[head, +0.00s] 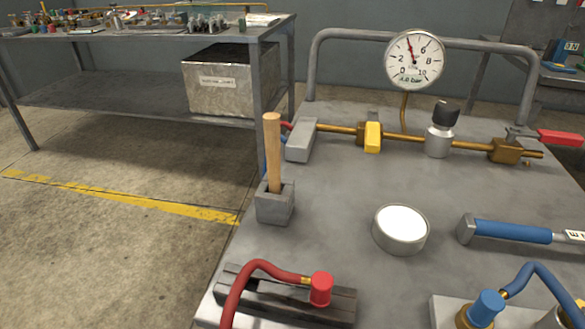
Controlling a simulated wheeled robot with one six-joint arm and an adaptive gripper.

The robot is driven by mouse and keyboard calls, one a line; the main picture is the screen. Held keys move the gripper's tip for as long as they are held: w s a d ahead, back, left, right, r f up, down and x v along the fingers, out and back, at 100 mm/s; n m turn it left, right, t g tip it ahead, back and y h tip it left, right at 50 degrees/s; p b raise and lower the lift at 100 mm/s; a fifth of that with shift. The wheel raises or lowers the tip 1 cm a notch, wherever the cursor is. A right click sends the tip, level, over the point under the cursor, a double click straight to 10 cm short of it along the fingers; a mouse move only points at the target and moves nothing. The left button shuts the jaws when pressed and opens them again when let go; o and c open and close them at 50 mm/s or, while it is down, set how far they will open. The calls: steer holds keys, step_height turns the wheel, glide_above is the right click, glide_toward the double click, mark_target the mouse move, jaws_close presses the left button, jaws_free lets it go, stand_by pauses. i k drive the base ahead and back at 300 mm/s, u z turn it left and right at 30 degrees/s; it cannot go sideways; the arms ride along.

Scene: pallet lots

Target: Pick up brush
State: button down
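A wooden handle (272,150) stands nearly upright in a small grey block holder (274,206) at the left edge of the grey bench top. It looks like the brush; its lower end is hidden inside the holder, so no bristles show. My gripper is not in view in the head view.
Behind it runs a brass pipe (335,130) with a yellow-handled valve (373,137) and a pressure gauge (414,59). A round white-topped tin (400,229), a blue-handled tool (510,231) and a red hose (262,268) share the bench. Left is open floor and a table (130,98).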

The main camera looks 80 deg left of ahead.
mark_target(272, 119)
steer(key=k, duration=0.4)
steer(key=z, duration=0.9)
steer(key=i, duration=0.6)
steer(key=u, duration=4)
